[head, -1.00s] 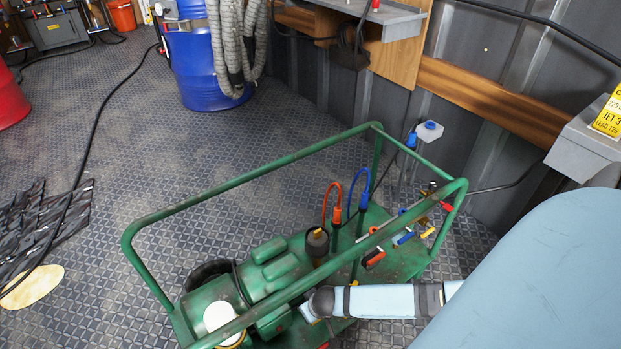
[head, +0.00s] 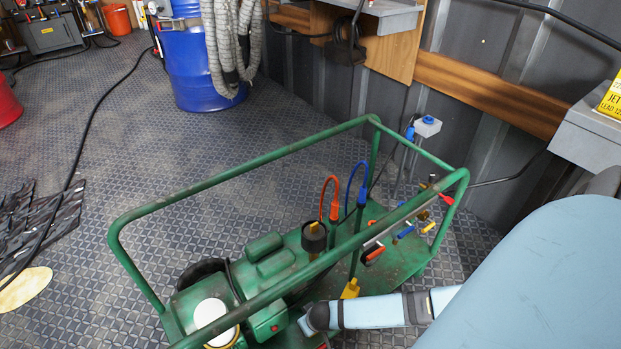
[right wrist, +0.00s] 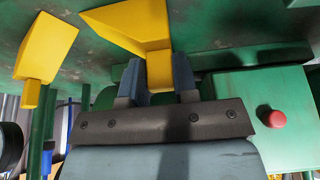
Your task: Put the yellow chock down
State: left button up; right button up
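My right gripper (right wrist: 160,82) has its two fingers closed on the narrow handle of a yellow chock (right wrist: 130,22) in the right wrist view. The wide end of this chock lies against or close to the green deck of the cart; I cannot tell if it touches. A second yellow chock (right wrist: 46,48) is at the left of that view, apart from the gripper. In the head view one yellow chock (head: 350,289) shows on the green cart (head: 290,262) beside my right arm; I cannot tell which one. The right fingertips are hidden there. My left gripper is out of view.
The cart's green tube rail (head: 240,172) runs around and above the deck. Red and blue hoses (head: 331,196) and a red button (right wrist: 271,119) are near the right arm. A blue barrel (head: 200,70) stands behind on open floor.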

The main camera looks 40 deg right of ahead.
jog(key=o, duration=0.5)
jog(key=shift+c, duration=0.2)
jog(key=shift+r, duration=0.1)
jog(key=shift+p+v, duration=0.85)
jog(key=shift+v, duration=0.3)
pick_arm(q)
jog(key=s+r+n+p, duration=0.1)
jog(key=p, duration=0.1)
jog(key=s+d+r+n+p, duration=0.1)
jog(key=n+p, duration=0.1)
jog(key=p, duration=0.1)
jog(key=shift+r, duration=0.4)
pick_arm(e)
jog(key=v, duration=0.9)
jog(key=shift+r, duration=0.35)
jog(key=shift+s, duration=0.15)
